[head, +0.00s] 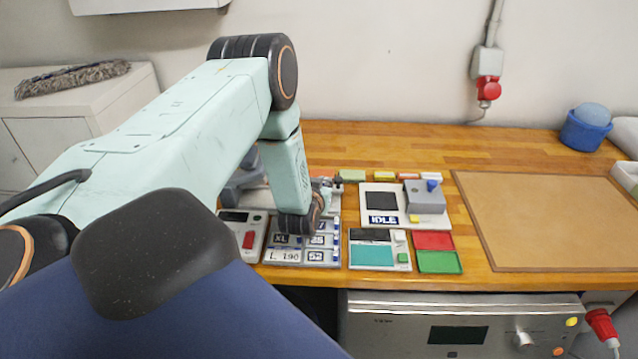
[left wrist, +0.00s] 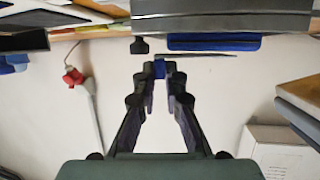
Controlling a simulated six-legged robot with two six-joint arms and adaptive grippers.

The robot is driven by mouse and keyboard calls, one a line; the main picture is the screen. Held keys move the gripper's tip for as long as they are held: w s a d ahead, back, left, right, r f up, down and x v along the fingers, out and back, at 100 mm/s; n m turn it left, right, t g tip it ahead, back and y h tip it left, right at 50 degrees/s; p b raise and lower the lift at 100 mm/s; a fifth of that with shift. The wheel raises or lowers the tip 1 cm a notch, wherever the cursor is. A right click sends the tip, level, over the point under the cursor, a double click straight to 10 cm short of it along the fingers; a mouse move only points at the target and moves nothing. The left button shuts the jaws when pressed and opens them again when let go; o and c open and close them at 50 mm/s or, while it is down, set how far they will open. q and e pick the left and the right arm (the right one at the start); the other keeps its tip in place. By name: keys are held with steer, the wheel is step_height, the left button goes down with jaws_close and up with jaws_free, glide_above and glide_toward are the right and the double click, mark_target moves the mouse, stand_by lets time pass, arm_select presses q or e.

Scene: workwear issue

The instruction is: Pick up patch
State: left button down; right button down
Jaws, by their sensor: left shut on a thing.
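My left gripper (left wrist: 160,72) is shut on a small blue piece (left wrist: 159,69), which shows between its fingertips in the left wrist view. The piece looks like the patch, but most of it is hidden by the fingers. In the head view my left arm reaches over the workbench, and its wrist hides most of the gripper and the held piece. A grey tray with size labels such as XL and L 190 (head: 284,255) lies below the wrist. My right gripper is in neither view.
A device with a dark screen and an IDLE label (head: 383,220) stands behind a teal-panelled unit (head: 372,256). Red (head: 433,240) and green (head: 439,262) trays lie beside it. A brown mat (head: 545,220) is bare at the right. A blue tub (head: 585,133) stands at the back.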

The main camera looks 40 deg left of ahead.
arm_select(q)
steer(key=shift+a, duration=0.2)
steer(key=shift+r, duration=0.25)
steer(key=shift+w+r, duration=0.1)
steer(key=shift+r, duration=0.25)
step_height(320, 180, up, 9)
steer(key=shift+f+p, duration=0.15)
steer(key=shift+p, duration=0.3)
steer(key=shift+s+d+f, duration=0.1)
steer(key=shift+s, duration=0.15)
